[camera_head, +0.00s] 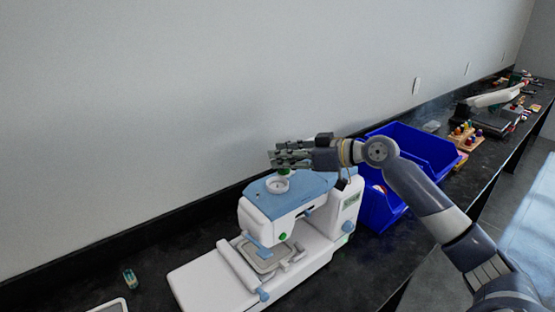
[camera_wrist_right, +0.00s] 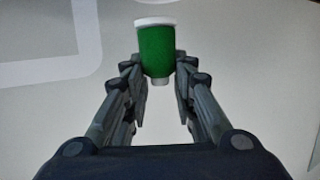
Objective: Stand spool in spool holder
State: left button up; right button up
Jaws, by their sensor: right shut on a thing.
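A green spool with white ends (camera_wrist_right: 156,48) is between the fingertips of my right gripper (camera_wrist_right: 158,75) in the right wrist view. In the head view, my right gripper (camera_head: 276,158) is over the top of a white and blue sewing machine (camera_head: 320,215), and a bit of green shows just under its fingers. A round white cup-like part (camera_head: 277,185) on the machine's top lies just below the fingers. I cannot tell whether the spool touches it. A wooden rack with several coloured pieces (camera_head: 465,138) stands farther right along the counter. My left gripper is not in view.
Blue bins (camera_head: 425,148) stand right behind the machine, close to my right arm. A small teal and yellow item (camera_head: 130,278) and a white-framed flat object (camera_head: 110,307) lie at the left. The black counter (camera_head: 75,290) runs along the wall.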

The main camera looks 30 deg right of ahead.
jog(key=shift+w+a, duration=0.55)
jog(key=shift+a, duration=0.1)
jog(key=shift+f+p, duration=0.3)
jog(key=shift+p, duration=0.1)
notch_tip(320, 180, down, 3)
jog(key=shift+r+p, duration=0.1)
jog(key=shift+p, duration=0.6)
jog(key=shift+f, duration=0.2)
jog(key=shift+f+b, duration=0.25)
jog(key=shift+b, duration=0.15)
jog(key=o, duration=0.9)
